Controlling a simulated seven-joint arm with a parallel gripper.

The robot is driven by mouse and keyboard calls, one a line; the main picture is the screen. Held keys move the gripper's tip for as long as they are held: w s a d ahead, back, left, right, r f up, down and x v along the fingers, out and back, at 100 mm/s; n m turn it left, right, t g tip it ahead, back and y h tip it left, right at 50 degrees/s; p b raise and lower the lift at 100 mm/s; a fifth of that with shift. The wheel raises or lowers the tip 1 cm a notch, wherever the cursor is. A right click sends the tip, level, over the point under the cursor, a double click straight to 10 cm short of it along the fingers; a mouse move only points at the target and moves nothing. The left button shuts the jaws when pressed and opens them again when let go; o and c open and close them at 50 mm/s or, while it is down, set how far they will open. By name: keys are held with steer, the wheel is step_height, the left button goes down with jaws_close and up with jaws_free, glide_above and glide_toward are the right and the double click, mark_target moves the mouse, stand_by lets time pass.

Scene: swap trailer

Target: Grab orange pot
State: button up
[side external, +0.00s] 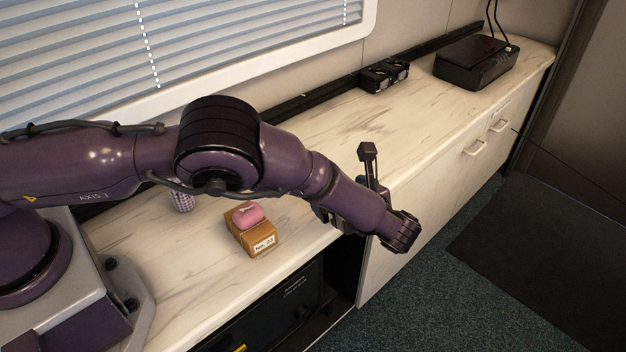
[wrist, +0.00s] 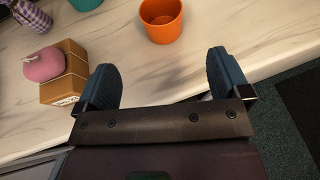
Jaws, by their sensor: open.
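The orange pot (wrist: 161,23) stands on the light marble-look counter in the wrist view, at the top middle, just beyond the fingertips and apart from them. Its upper edge is cut off by the frame. My gripper (wrist: 164,88) is open, with its two dark fingers spread and nothing between them. In the side external view my gripper is mostly hidden behind my wrist, near the counter's front edge, and the orange pot is hidden there, seemingly behind my arm.
A cardboard box (side external: 254,237) with a pink object (side external: 248,214) on top stands left of the gripper. A patterned purple item (side external: 182,199) is behind it. A teal item (wrist: 86,3) shows at the wrist view's top.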

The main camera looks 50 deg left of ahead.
steer(key=x, duration=0.7)
steer(key=shift+x, duration=2.9)
steer(key=shift+r, duration=0.2)
steer(key=c, duration=1)
